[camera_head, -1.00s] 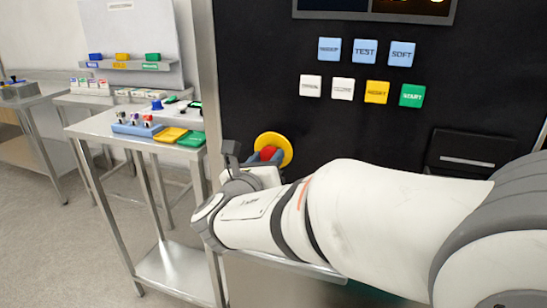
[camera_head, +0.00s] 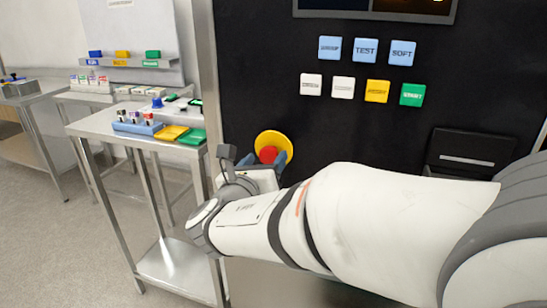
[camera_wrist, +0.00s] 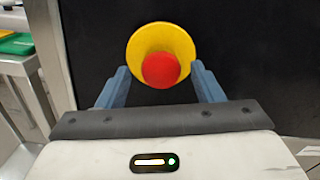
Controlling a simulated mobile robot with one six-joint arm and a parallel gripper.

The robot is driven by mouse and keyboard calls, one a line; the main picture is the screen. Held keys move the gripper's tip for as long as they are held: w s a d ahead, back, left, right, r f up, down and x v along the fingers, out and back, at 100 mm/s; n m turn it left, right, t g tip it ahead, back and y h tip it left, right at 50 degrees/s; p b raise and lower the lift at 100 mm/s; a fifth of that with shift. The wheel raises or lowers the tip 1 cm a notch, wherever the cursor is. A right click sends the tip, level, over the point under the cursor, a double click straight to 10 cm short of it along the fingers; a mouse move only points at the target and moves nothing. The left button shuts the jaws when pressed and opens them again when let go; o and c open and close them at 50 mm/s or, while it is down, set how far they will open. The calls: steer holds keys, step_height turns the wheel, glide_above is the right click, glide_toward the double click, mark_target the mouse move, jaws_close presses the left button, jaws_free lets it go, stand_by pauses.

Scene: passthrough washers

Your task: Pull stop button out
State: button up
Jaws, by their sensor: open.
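The stop button is a round red knob (camera_wrist: 161,70) on a yellow disc (camera_wrist: 146,42), set in the black machine panel. In the head view the red knob (camera_head: 268,154) and yellow disc (camera_head: 284,142) sit just beyond my gripper (camera_head: 262,164). In the wrist view my gripper (camera_wrist: 161,78) is open, its two blue-grey fingers apart. One finger is to the left of the red knob and one to the right, with gaps on both sides. Nothing is held. In the head view my wrist hides part of the fingers.
The black panel (camera_head: 275,70) carries blue, white, yellow and green buttons (camera_head: 411,95) above my arm. A dark box with a slot (camera_head: 467,152) is at the right. A metal table (camera_head: 100,127) with tube racks and coloured trays stands at the left.

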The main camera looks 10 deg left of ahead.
steer(key=s, duration=0.7)
steer(key=shift+s+a+p, duration=0.2)
steer(key=shift+a+p, duration=0.1)
steer(key=shift+p, duration=0.15)
steer(key=w+d+m+g+h+p, duration=0.1)
steer(key=d+m+g+h+p, duration=0.7)
steer(key=d+m, duration=1)
steer(key=s+d+r+m+g+y+p, duration=0.1)
steer(key=s+d+m+g+y+p, duration=0.2)
steer(key=m, duration=0.7)
steer(key=s+d+r+m+g+y+p, duration=0.1)
steer(key=s+d+m+g+y+p, duration=0.3)
steer(key=s+d+m+y+p, duration=0.2)
steer(key=s+d+m, duration=0.2)
steer(key=d+m, duration=0.2)
steer(key=shift+d+r+y, duration=0.15)
steer(key=shift+d+y, duration=0.15)
steer(key=shift+s, duration=0.1)
